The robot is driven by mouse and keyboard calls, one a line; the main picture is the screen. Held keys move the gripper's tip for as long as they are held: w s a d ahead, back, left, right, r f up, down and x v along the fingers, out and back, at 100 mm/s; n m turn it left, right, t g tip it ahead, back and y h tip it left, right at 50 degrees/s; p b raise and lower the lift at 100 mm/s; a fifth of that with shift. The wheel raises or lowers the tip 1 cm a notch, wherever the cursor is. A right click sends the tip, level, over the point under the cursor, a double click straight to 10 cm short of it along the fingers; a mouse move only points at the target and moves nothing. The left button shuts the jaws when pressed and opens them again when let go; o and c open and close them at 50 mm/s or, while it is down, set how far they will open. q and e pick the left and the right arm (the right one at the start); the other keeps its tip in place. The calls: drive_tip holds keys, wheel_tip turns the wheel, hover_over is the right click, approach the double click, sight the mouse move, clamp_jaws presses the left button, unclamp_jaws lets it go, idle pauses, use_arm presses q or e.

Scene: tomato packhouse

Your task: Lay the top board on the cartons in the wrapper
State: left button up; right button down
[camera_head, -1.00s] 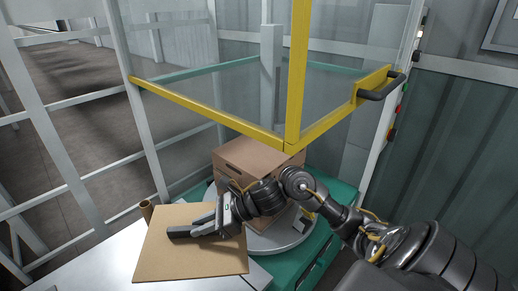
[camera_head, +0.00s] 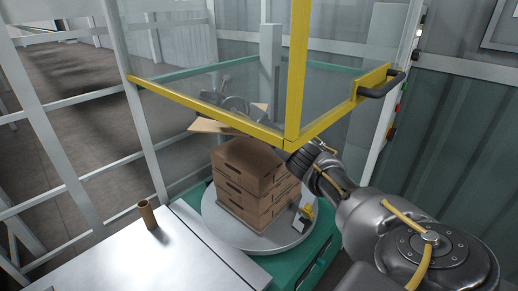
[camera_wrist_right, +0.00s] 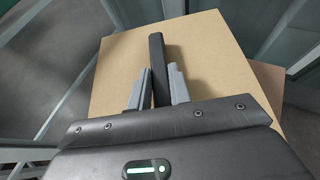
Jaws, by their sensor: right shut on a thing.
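The top board (camera_head: 208,126) is a thin tan sheet, held in the air behind and above the carton stack, partly hidden by the yellow frame. My right gripper (camera_head: 232,100) is beyond the yellow bar. In the right wrist view its grey fingers (camera_wrist_right: 158,88) are shut on a dark bar lying along the board (camera_wrist_right: 215,60). The cartons (camera_head: 250,170) are brown and stacked in layers on the wrapper's round turntable (camera_head: 228,228). In the wrist view a brown surface (camera_wrist_right: 268,82) shows past the board's right edge. My left gripper is not in view.
The wrapper's yellow frame (camera_head: 205,107) with clear panels and a black handle (camera_head: 382,86) stands close to my right arm. A metal table (camera_head: 150,262) at front left is bare except for a brown tube (camera_head: 148,214). A small yellow-and-grey device (camera_head: 305,215) is beside the stack.

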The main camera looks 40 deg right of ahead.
drive_tip(key=s+d+m+g+h, duration=0.1)
drive_tip(key=s+m+g, duration=0.1)
drive_tip(key=s+d+f+m+g, duration=0.1)
drive_tip(key=s+d+m+g, duration=0.1)
drive_tip(key=s+d+m+g+h, duration=0.1)
drive_tip(key=s+d+m+g, duration=0.1)
drive_tip(key=shift+s+d+f+h, duration=0.2)
drive_tip(key=shift+s+h, duration=0.1)
drive_tip(key=shift+s, duration=0.05)
drive_tip(key=shift+s+m+g, duration=0.3)
hover_over(255, 150)
wheel_tip(255, 150, down, 4)
drive_tip(key=shift+d+f+p, duration=0.15)
drive_tip(key=shift+f+p, duration=0.2)
drive_tip(key=shift+f, duration=0.45)
wheel_tip(255, 150, down, 4)
drive_tip(key=shift+w+r, duration=0.1)
drive_tip(key=shift+f, duration=0.45)
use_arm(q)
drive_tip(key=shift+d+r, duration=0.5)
